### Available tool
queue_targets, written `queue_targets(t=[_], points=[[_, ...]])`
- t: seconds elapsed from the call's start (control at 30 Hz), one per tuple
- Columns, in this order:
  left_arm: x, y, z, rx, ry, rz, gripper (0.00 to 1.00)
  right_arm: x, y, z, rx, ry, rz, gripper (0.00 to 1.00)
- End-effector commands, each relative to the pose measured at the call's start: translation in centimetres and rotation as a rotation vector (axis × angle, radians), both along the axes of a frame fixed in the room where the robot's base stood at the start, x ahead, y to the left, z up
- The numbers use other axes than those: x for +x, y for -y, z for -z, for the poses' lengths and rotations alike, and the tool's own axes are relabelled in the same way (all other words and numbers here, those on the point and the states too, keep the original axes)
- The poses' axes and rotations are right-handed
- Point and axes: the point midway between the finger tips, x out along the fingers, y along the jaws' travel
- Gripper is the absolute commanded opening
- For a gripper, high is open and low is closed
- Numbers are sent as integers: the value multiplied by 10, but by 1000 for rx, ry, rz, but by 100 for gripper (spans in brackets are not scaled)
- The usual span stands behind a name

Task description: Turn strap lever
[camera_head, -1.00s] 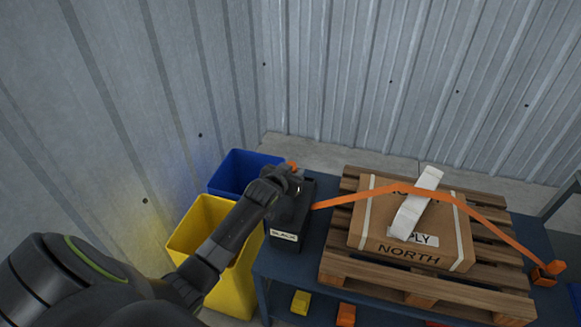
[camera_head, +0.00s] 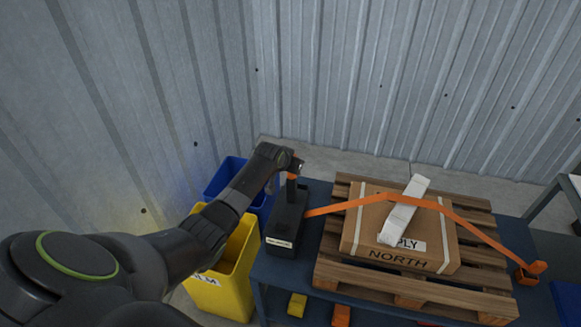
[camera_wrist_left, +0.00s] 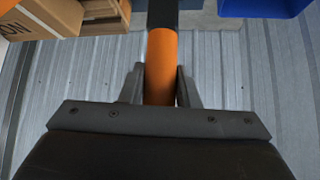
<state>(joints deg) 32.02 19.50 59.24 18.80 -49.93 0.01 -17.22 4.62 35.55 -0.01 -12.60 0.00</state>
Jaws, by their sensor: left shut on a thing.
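The strap lever (camera_head: 291,177) is an orange-tipped handle standing up from a black ratchet box (camera_head: 286,222) on the blue table. My left gripper (camera_head: 296,164) is shut on the lever's orange grip, above the box. The left wrist view shows the orange grip (camera_wrist_left: 160,65) between the two fingers (camera_wrist_left: 160,88). An orange strap (camera_head: 345,205) runs from the box over a cardboard carton (camera_head: 375,238) to an orange anchor (camera_head: 530,273) at the right. The box's white label (camera_head: 279,243) is too small to read. My right gripper is not in view.
The carton lies on a wooden pallet (camera_head: 400,285) on the blue table (camera_head: 270,270). A white strip (camera_head: 404,210) lies across the carton. A yellow bin (camera_head: 225,285) and a blue bin (camera_head: 228,178) stand left of the table. Corrugated walls close the back and left.

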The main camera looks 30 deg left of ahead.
Motion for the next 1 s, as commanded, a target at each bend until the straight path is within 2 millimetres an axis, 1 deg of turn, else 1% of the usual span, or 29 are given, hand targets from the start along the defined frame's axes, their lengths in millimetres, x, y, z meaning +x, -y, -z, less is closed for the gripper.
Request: queue_targets(t=[0.43, 0.47, 0.6, 1.0], points=[[2, -1, -1, -1, -6, -1, 0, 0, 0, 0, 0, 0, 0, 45], [2, -1, -1, -1, -6, -1, 31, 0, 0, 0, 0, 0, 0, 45], [2, -1, -1, -1, -6, -1, 50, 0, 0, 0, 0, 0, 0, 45], [-1, -1, -3, -1, -6, -1, 50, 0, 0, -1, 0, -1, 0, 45]])
